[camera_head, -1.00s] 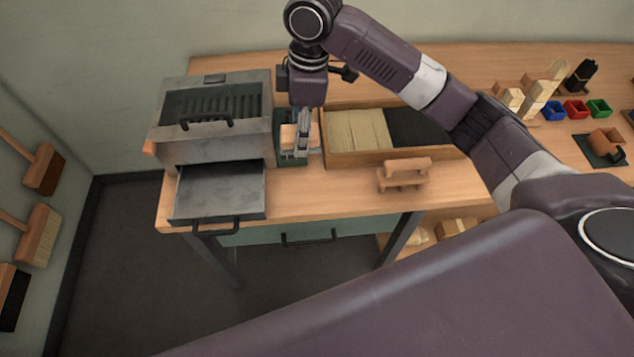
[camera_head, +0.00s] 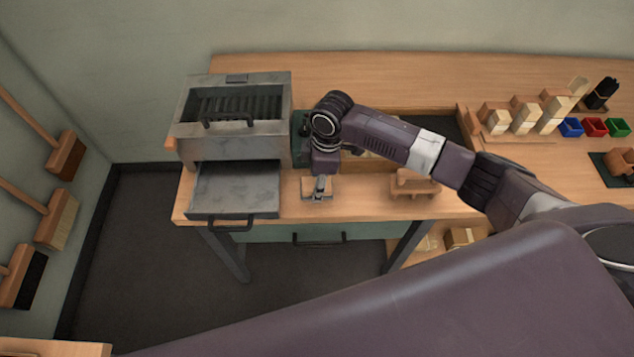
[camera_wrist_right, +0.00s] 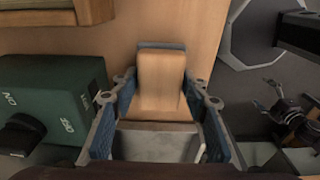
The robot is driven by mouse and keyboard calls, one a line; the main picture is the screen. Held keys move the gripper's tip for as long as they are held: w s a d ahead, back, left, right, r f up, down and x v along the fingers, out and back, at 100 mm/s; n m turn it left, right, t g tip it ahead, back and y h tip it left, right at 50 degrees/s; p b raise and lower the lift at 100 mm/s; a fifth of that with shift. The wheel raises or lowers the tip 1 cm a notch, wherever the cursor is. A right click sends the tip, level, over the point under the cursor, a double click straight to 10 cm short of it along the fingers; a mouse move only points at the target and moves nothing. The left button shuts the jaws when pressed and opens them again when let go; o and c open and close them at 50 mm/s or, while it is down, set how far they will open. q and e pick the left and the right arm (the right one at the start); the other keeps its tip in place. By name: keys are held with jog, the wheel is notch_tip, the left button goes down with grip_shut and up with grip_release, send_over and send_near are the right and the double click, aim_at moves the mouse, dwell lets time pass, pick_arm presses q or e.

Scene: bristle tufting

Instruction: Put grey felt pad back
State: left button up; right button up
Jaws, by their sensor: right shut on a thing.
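My right gripper (camera_head: 320,190) is low over the front of the workbench, between the grey metal tray and a small wooden stand. It is shut on a light wooden block with a raised grip (camera_wrist_right: 160,82), which sits between the blue-lined fingers in the wrist view. The block also shows in the head view (camera_head: 310,195), at or just above the bench top; I cannot tell whether it touches. Its underside is hidden, so grey felt cannot be made out on it. My left gripper is not in view.
The grey metal box (camera_head: 232,140) has its tray (camera_head: 235,185) pulled out at the left. A green device (camera_wrist_right: 55,95) stands beside the gripper. The wooden stand (camera_head: 414,187) is to the right. The bin behind is partly hidden by my arm. Coloured bins (camera_head: 594,127) stand far right.

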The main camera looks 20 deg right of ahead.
jog(key=shift+f, duration=0.15)
jog(key=shift+f, duration=0.2)
jog(key=o, duration=1)
jog(key=r, duration=0.4)
jog(key=d+r, duration=0.1)
jog(key=r, duration=0.3)
jog(key=r+b, duration=0.1)
jog(key=r, duration=0.3)
jog(key=shift+s+d+r, duration=0.15)
jog(key=shift+r, duration=0.05)
